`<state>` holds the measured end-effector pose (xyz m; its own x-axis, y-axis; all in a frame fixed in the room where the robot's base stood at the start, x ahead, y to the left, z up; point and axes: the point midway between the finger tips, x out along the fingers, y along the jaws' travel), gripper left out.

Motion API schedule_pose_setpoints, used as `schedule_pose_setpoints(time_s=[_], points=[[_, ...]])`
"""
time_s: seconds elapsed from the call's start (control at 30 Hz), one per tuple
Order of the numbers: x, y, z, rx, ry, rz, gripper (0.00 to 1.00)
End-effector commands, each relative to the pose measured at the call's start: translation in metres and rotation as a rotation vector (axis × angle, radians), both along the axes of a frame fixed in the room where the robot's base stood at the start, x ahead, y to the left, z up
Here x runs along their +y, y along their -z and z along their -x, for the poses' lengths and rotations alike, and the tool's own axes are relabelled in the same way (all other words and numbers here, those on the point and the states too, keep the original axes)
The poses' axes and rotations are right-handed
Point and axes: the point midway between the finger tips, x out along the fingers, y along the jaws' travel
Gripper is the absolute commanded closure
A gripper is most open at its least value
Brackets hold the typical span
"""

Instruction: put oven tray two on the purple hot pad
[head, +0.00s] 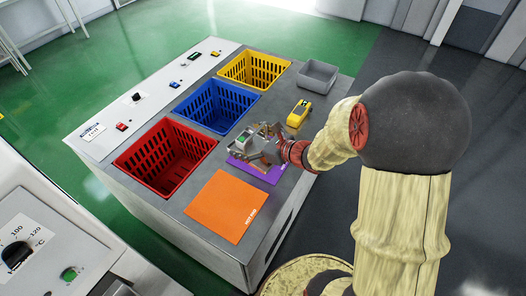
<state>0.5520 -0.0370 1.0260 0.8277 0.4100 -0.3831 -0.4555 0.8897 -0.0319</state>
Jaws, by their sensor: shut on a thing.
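My gripper (250,143) reaches in from the right and is shut on a small grey and green object (243,141), taken as oven tray two. The fingers hide much of it and no label on it can be read. The purple hot pad (262,174) lies flat on the grey worktop, partly covered by my gripper in this view. The held object shows over the pad's far-left end, near the blue basket. I cannot tell whether it touches the surface.
An orange pad (227,206) lies beside the purple one. Red (166,157), blue (217,106) and yellow (254,70) baskets sit sunk in the worktop (285,203). A yellow device (299,113) and a grey bin (317,76) stand toward the far right end.

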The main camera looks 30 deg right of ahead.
Motion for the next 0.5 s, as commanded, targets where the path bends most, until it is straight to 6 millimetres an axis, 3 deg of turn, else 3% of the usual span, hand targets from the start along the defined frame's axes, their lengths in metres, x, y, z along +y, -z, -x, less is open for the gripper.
schedule_pose_setpoints(time_s=[0.1, 0.3, 0.5], points=[[-0.006, -0.001, 0.023, 0.005, -0.041, -0.008, 0.42], [-0.006, -0.001, 0.049, 0.013, -0.097, -0.023, 0.42], [-0.01, 0.006, 0.047, 0.016, -0.115, -0.028, 0.42]])
